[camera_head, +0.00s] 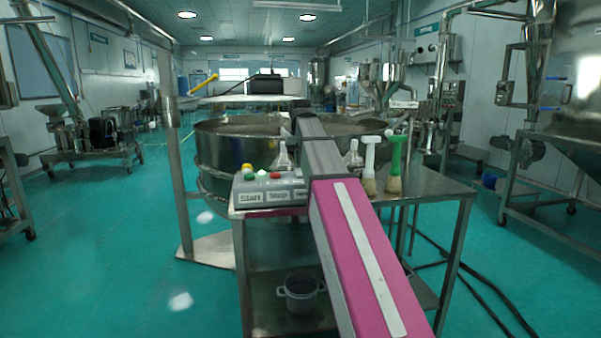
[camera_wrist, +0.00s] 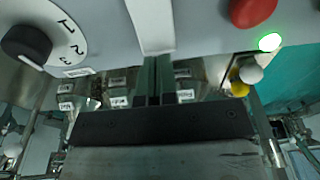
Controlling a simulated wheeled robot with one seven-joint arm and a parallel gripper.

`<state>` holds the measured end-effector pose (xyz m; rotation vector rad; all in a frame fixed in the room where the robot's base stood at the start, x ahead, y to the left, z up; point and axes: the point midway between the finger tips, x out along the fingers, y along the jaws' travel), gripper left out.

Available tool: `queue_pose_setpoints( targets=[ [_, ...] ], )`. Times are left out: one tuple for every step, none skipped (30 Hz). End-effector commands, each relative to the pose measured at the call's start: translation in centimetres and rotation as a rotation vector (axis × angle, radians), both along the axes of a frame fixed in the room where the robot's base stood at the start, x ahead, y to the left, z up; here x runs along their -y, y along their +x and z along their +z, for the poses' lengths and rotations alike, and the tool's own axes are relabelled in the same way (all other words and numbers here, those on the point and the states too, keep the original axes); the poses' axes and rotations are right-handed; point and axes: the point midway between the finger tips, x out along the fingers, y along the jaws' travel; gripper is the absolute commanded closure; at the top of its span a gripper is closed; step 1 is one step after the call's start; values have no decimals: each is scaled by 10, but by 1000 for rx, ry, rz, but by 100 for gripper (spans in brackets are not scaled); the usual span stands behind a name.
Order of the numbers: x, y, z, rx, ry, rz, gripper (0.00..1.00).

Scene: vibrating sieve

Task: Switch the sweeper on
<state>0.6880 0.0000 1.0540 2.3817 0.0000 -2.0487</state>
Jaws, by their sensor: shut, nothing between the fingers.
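In the head view a grey control box (camera_head: 270,193) with Start and Stop labels stands on the front left of a steel table. In the wrist view a grey panel (camera_wrist: 105,45) fills the top, with a black dial (camera_wrist: 27,43) marked 1, 2, 3, a red button (camera_wrist: 253,10) and a lit green lamp (camera_wrist: 270,42). My gripper (camera_wrist: 155,62) is shut and empty, its fingertips close to the panel between dial and red button. I cannot tell whether they touch it.
On the steel table (camera_head: 440,188), white-handled (camera_head: 370,155) and green-handled (camera_head: 396,160) brushes stand right of my arm. Large round sieves (camera_head: 220,140) are behind. A small pot (camera_head: 301,290) sits on the lower shelf. Green floor is open at left.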

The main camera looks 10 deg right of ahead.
Motion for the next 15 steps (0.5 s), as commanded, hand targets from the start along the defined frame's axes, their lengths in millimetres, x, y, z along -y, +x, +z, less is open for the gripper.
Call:
queue_pose_setpoints(
  targets=[
    [0, 0, -1, 0, 0, 0, 100],
    [0, 0, -1, 0, 0, 0, 100],
    [0, 0, -2, 0, 0, 0, 100],
    [0, 0, -2, 0, 0, 0, 100],
    [0, 0, -3, 0, 0, 0, 100],
    [0, 0, -3, 0, 0, 0, 100],
    [0, 0, -3, 0, 0, 0, 100],
    [0, 0, -4, 0, 0, 0, 100],
    [0, 0, -4, 0, 0, 0, 100],
    [0, 0, -5, 0, 0, 0, 100],
    [0, 0, -5, 0, 0, 0, 100],
    [0, 0, -5, 0, 0, 0, 100],
    [0, 0, -6, 0, 0, 0, 100],
    [0, 0, -6, 0, 0, 0, 100],
    [0, 0, -7, 0, 0, 0, 100]
  ],
)
